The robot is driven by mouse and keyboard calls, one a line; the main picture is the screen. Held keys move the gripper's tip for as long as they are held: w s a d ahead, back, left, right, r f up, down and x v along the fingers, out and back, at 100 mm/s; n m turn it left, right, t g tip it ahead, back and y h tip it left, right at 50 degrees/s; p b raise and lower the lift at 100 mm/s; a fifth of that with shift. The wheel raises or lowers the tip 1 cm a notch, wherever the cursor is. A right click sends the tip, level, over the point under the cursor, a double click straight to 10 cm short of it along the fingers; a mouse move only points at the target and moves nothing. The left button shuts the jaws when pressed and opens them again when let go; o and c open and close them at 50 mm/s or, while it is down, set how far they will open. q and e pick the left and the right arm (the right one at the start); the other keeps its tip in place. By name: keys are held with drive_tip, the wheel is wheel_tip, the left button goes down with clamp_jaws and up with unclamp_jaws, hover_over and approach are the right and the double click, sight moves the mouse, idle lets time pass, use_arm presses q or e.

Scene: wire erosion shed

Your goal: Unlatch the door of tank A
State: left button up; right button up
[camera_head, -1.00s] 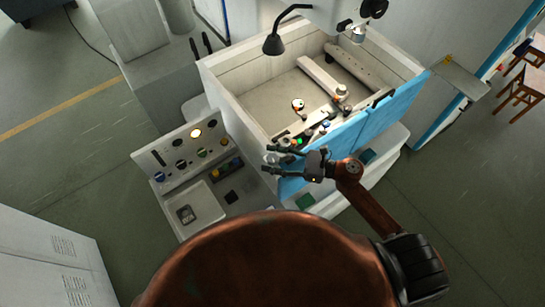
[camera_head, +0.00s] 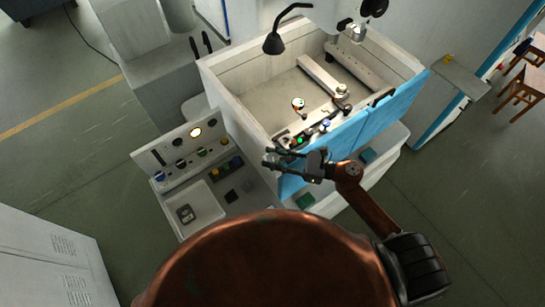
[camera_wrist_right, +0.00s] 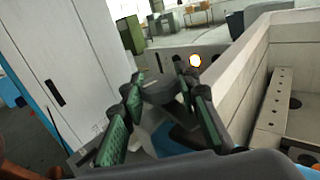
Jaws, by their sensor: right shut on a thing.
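The tank (camera_head: 228,97) is a pale open-topped box with a blue door (camera_head: 345,138) along its front side. My right gripper (camera_head: 267,158) is at the left end of this door, with its fingers pointing left. In the right wrist view, the fingers (camera_wrist_right: 160,85) close around a dark grey rounded piece (camera_wrist_right: 160,94), which looks like the door's latch handle. A patch of the blue door shows below it (camera_wrist_right: 170,140). Whether the latch is released cannot be told. The door stands upright against the tank front. My left gripper is not in view.
A control panel (camera_head: 180,150) with knobs and a lit lamp stands left of the tank. A black lamp (camera_head: 274,43) hangs over the tank's back rim. A grey cabinet (camera_head: 50,255) stands at the lower left.

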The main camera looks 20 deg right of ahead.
drive_tip(key=m+t+h, duration=0.1)
drive_tip(key=m+t, duration=0.1)
drive_tip(key=shift+t+h, duration=0.3)
drive_tip(key=shift+h, duration=0.1)
drive_tip(key=shift+m+t+h, duration=0.8)
drive_tip(key=shift+t+h, duration=0.1)
drive_tip(key=m+t+h, duration=0.2)
drive_tip(key=h, duration=0.1)
drive_tip(key=m+t+h+p, duration=0.1)
drive_tip(key=m+h, duration=0.1)
drive_tip(key=h, duration=0.1)
drive_tip(key=shift+r+m+t, duration=0.1)
drive_tip(key=shift+m+t, duration=0.2)
drive_tip(key=shift+t, duration=0.1)
drive_tip(key=shift+d+m+h, duration=0.1)
drive_tip(key=shift+m+h, duration=0.5)
drive_tip(key=shift+h, duration=0.2)
drive_tip(key=shift+m+t+h, duration=0.4)
drive_tip(key=shift+m+h, duration=0.1)
drive_tip(key=shift+h, duration=0.4)
drive_tip(key=shift+m+h, duration=1.5)
drive_tip(key=shift+h, duration=1.2)
